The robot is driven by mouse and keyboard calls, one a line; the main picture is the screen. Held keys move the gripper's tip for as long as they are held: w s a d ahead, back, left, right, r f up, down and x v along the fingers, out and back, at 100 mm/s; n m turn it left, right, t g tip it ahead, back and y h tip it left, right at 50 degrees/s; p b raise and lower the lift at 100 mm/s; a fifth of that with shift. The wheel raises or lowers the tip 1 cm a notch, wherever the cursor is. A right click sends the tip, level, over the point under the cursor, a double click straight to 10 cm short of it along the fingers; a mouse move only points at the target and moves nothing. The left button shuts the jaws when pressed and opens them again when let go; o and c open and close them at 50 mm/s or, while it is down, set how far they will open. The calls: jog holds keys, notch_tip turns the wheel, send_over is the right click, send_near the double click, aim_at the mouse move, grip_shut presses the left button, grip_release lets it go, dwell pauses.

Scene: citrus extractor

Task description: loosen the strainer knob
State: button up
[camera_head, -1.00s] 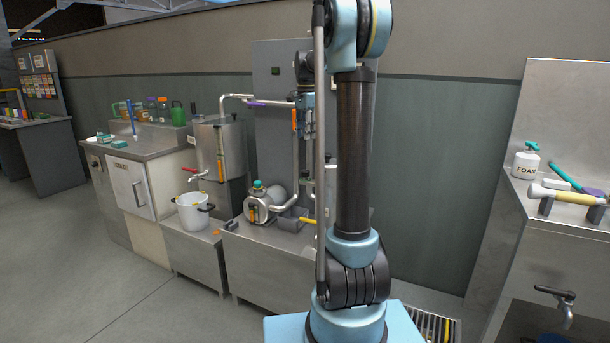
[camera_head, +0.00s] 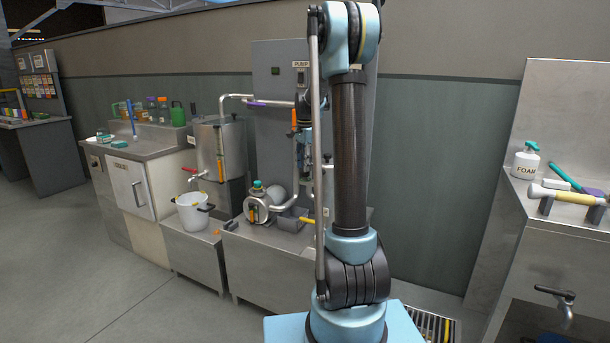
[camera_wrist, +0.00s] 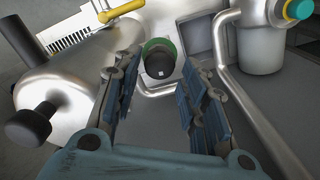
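My gripper (camera_wrist: 163,75) is open and empty in the wrist view, with its blue ribbed fingers apart. A dark round knob (camera_wrist: 158,65) with a green ring behind it shows in the gap, beyond the fingertips; I see no contact. A second black knob (camera_wrist: 30,125) sticks out at the left from a rounded steel body (camera_wrist: 62,88). I cannot tell for sure which one is the strainer knob.
A steel pipe (camera_wrist: 245,105) and a steel vessel with a teal cap (camera_wrist: 297,10) lie right of my gripper. A yellow handle (camera_wrist: 121,10) is above.

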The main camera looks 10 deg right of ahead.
aim_at(305, 175)
jog(key=shift+f, duration=2.05)
jog(key=c, duration=0.8)
